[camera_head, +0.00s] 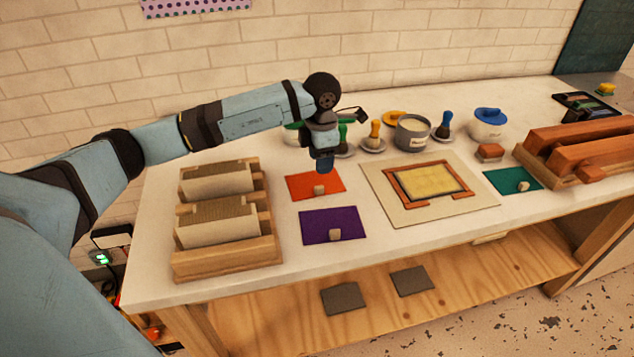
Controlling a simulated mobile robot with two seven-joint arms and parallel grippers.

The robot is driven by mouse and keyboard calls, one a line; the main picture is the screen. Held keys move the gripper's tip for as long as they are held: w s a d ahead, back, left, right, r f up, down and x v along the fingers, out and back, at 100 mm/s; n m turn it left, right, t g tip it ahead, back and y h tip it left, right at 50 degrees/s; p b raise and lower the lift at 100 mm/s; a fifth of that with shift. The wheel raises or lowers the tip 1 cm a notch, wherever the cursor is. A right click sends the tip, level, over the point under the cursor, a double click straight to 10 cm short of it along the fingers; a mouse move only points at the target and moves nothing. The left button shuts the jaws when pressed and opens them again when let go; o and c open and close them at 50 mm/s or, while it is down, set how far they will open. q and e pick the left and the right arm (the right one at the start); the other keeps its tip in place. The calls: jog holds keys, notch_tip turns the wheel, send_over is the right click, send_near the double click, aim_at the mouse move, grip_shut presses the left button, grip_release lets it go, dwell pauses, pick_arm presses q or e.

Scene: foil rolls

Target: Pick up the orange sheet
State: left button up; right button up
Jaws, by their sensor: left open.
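The orange sheet (307,184) lies flat on the white tabletop, left of the middle, with a small tan block (319,190) on it. My left arm reaches in from the left. My left gripper (325,168) points down over the far right part of the orange sheet and hides a little of that edge. Its jaws are open and hold nothing that I can see; whether the fingertips touch the sheet is hard to tell. My right gripper is not in view.
A purple sheet (317,226) lies just in front, and a wooden rack (225,262) stands to the left. A framed yellow panel (428,181) lies to the right. Pots and coloured-handled tools, including a grey pot (412,133), stand behind. A green sheet (505,182) lies farther right.

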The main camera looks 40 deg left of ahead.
aim_at(322, 186)
pick_arm(q)
notch_tip(322, 186, down, 8)
jog(key=shift+w+d+f+p, duration=0.1)
jog(key=shift+f+p, duration=0.15)
jog(key=shift+p, duration=0.1)
grip_shut()
